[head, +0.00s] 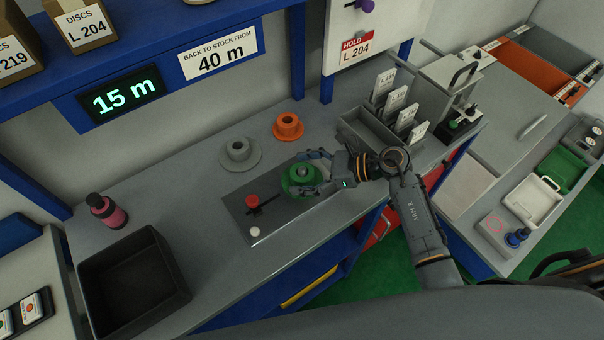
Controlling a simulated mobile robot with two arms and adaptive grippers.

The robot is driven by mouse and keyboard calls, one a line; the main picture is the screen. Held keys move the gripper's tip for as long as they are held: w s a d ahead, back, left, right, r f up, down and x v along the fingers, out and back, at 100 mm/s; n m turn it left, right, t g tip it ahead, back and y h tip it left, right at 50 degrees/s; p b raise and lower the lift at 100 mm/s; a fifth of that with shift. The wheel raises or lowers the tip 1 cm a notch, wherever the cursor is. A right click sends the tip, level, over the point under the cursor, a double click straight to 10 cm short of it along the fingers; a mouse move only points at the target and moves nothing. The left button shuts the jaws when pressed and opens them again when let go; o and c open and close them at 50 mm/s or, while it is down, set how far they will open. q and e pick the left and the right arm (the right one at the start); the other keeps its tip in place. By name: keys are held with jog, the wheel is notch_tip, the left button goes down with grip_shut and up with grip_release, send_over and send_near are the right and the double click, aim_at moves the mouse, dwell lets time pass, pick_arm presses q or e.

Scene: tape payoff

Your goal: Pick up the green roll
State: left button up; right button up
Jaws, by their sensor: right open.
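The green roll (299,178) lies on a dark grey plate (283,208) on the workbench. My right gripper (312,174) comes in from the right, low over the plate. It is open, with its fingers around the roll's right part, one on the far side and one on the near side. I cannot tell whether the fingers touch the roll. My left gripper is not in view.
A grey roll (239,151) and an orange roll (288,126) stand behind the plate. A red knob (252,201) and white button (255,231) are on its left. A black bin (130,280) and pink bottle (107,211) stand farther left. A grey tray (368,134) is behind my arm.

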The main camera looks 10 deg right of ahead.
jog(key=shift+c, duration=0.2)
jog(key=c, duration=1.3)
jog(key=shift+r, duration=0.1)
